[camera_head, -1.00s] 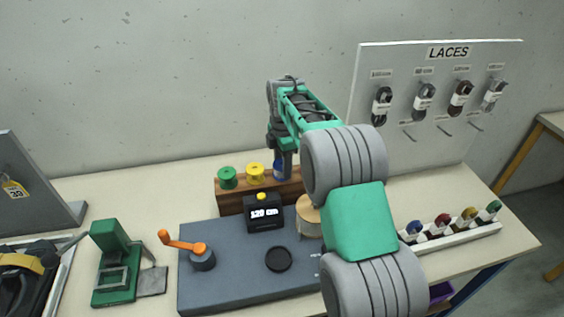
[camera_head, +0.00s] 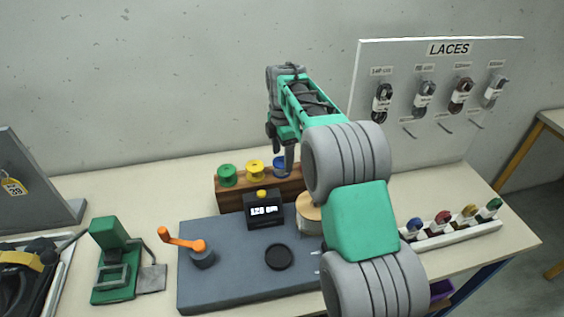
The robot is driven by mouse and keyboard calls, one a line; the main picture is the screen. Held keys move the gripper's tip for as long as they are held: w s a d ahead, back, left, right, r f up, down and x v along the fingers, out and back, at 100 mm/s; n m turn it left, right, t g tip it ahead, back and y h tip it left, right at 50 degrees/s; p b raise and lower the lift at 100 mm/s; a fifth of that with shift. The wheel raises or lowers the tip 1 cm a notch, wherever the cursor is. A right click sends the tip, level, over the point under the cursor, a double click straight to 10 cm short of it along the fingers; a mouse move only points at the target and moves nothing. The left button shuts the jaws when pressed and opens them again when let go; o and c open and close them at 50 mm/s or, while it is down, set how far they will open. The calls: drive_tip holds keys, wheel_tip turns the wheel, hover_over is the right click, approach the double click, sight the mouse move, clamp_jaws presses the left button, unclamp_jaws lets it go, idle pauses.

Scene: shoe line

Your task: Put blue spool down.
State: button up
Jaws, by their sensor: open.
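The blue spool (camera_head: 281,166) stands on the right part of the wooden rack (camera_head: 232,199), in line with a yellow spool (camera_head: 255,170) and a green spool (camera_head: 227,175). My gripper (camera_head: 289,158) is open just above and beside the blue spool, pointing down. A finger covers part of the spool's right side. I cannot tell whether that finger touches it. The right end of the rack is hidden behind my arm.
In front of the rack is a grey base (camera_head: 220,282) with a display box (camera_head: 264,211), an orange crank (camera_head: 182,240) and a black ring (camera_head: 278,257). A green press (camera_head: 112,262) stands left. The LACES board (camera_head: 440,95) stands at the back right.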

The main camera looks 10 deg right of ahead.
sight(282, 161)
drive_tip(key=s+r+m+t, duration=0.1)
drive_tip(key=s+r+m, duration=0.4)
drive_tip(key=r, duration=0.7)
drive_tip(key=s+f+m+t, duration=0.1)
drive_tip(key=s+f+m, duration=0.3)
drive_tip(key=s+m, duration=0.3)
drive_tip(key=s+f+m+t, duration=0.2)
drive_tip(key=s+m, duration=0.6)
drive_tip(key=s, duration=0.8)
wheel_tip(282, 161, down, 2)
drive_tip(key=shift+f, duration=0.15)
drive_tip(key=shift+s+a, duration=0.1)
